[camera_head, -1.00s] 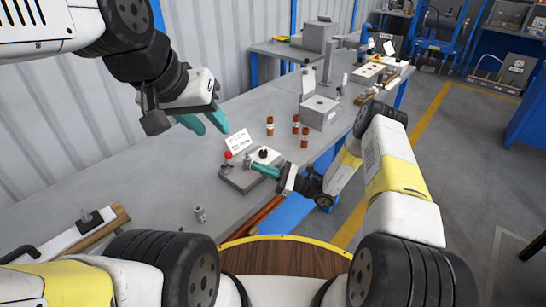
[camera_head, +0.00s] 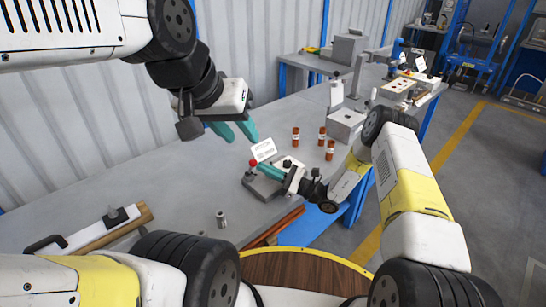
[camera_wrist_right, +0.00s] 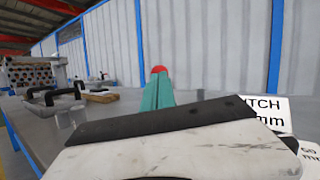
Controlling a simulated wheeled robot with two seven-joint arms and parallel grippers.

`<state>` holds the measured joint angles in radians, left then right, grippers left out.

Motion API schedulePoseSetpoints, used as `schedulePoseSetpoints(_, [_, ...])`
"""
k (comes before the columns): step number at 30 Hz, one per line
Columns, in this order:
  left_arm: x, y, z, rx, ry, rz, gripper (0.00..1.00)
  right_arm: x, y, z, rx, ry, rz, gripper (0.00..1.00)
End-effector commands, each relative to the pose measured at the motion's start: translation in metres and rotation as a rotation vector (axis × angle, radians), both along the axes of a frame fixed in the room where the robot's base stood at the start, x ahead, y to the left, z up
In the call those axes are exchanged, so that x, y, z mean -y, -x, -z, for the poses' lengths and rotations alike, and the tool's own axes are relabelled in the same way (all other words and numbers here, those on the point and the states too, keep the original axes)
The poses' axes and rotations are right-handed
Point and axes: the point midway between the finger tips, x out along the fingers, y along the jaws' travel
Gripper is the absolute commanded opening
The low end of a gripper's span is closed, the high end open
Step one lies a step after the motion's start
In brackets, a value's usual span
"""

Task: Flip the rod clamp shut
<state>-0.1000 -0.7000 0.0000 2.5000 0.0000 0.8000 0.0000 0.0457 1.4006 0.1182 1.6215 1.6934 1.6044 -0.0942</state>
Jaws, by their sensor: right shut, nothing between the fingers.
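The rod clamp fixture is a grey base plate (camera_head: 262,187) on the bench with a red knob (camera_head: 253,162) standing at its left end. My right gripper (camera_head: 262,170) is shut and empty, its teal fingertips low over the plate beside the knob. In the right wrist view the red knob (camera_wrist_right: 158,69) shows just beyond the closed fingertips (camera_wrist_right: 157,95); I cannot tell whether they touch. The gripper hides much of the clamp's middle. My left gripper (camera_head: 235,131) is open and empty, in the air to the upper left of the fixture.
A white sign (camera_head: 263,150) stands right behind the fixture. Several brown bottles (camera_head: 322,138) and a grey box (camera_head: 346,124) stand farther back. A small metal cylinder (camera_head: 221,219) stands in front. The bench (camera_head: 150,190) left of the fixture is mostly clear.

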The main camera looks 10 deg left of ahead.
Motion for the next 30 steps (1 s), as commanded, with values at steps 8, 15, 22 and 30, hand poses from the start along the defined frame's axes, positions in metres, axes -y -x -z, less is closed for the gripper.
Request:
schedulePoseSetpoints(8, [0.0,0.0,0.0,0.0,0.0,0.0,0.36,-0.004,-0.005,-0.011,-0.069,0.094,0.002,0.0])
schedulePoseSetpoints(15, [0.0,0.0,0.0,0.0,0.0,0.0,0.36,-0.015,-0.013,-0.023,-0.193,0.255,0.002,0.0])
schedulePoseSetpoints(22, [0.0,0.0,0.0,0.0,0.0,0.0,0.36,-0.029,-0.022,-0.031,-0.327,0.429,0.001,0.0])
schedulePoseSetpoints(30, [0.0,0.0,0.0,0.0,0.0,0.0,0.36,-0.044,-0.034,-0.034,-0.416,0.531,0.001,0.0])
